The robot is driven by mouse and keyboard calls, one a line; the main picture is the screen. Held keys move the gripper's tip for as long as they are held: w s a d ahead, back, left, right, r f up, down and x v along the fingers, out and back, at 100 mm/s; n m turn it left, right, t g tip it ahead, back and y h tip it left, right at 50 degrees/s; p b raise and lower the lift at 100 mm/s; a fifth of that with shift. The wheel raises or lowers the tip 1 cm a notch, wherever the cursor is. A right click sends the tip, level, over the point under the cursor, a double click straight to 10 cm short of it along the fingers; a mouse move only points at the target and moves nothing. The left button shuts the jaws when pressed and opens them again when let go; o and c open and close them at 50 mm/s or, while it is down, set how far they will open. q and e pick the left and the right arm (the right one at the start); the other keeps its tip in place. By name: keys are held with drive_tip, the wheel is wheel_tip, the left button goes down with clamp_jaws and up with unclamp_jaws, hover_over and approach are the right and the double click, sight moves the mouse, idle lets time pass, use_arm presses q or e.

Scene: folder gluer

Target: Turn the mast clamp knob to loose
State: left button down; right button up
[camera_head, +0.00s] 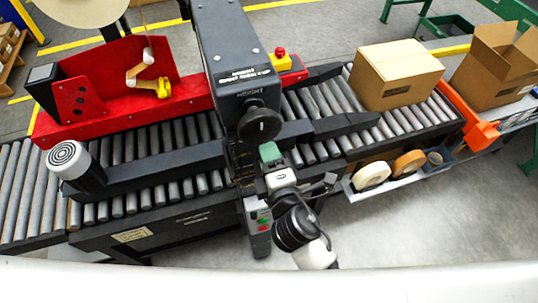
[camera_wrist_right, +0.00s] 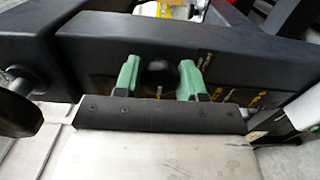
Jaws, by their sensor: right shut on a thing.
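My right gripper (camera_head: 268,160) reaches up to the front of the dark mast (camera_head: 235,60), just below a large black handwheel (camera_head: 260,125). In the right wrist view its two green fingers (camera_wrist_right: 158,80) stand on either side of a dark round knob (camera_wrist_right: 158,74) and are shut on it. The knob sits against the mast's dark face, with marks on a tan strip beside it. The marks are too small to read. In the head view the knob is hidden behind the gripper. My left gripper is not in view.
The handwheel also shows at the left edge of the right wrist view (camera_wrist_right: 14,110). A roller conveyor (camera_head: 20,195) runs both ways, with a closed carton (camera_head: 395,72) at right. Tape rolls (camera_head: 372,175) lie in a tray nearby. A button box (camera_head: 258,225) hangs below the mast.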

drive_tip(key=shift+r, duration=0.1)
drive_tip(key=o, duration=0.9)
drive_tip(key=shift+w, duration=0.2)
drive_tip(key=shift+s, duration=0.15)
drive_tip(key=shift+s+d+f, duration=0.1)
drive_tip(key=shift+s+f, duration=0.1)
drive_tip(key=shift+s, duration=0.05)
drive_tip(key=shift+b+v, duration=2.15)
drive_tip(key=shift+v, duration=2.9)
drive_tip(key=shift+r, duration=0.15)
